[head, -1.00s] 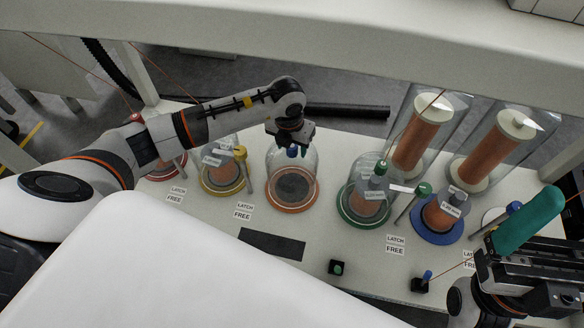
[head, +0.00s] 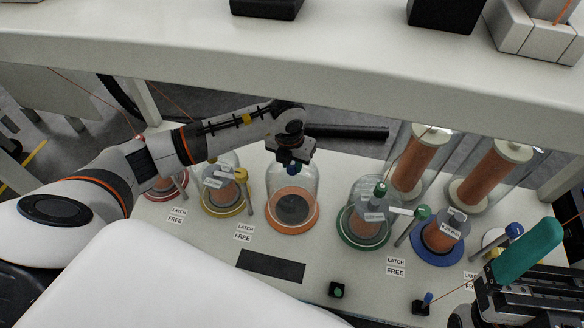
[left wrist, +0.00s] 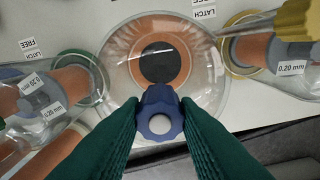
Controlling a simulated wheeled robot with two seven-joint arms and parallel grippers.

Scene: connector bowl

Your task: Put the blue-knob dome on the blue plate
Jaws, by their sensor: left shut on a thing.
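The blue-knob dome (head: 306,182) is clear glass and stands upright over the orange plate (head: 294,229). My left gripper (head: 292,160) is shut on its blue knob. The left wrist view shows both green fingers around the blue knob (left wrist: 160,113). There the dome's rim looks wider than the orange plate, so it seems raised, but the gap is hard to judge. The blue plate (head: 437,262) is at the right, with an orange cylinder and a grey labelled piece on it and no dome. My right gripper (head: 530,240) is at the right edge; its jaws are unclear.
A green-knob dome (head: 352,196) stands on a green plate between the orange and blue plates. A yellow-knob dome (head: 213,180) is on the left. Posts rise near the plates, including a green-topped one (head: 416,220). Two tall clear cylinders (head: 415,165) stand behind the blue plate.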

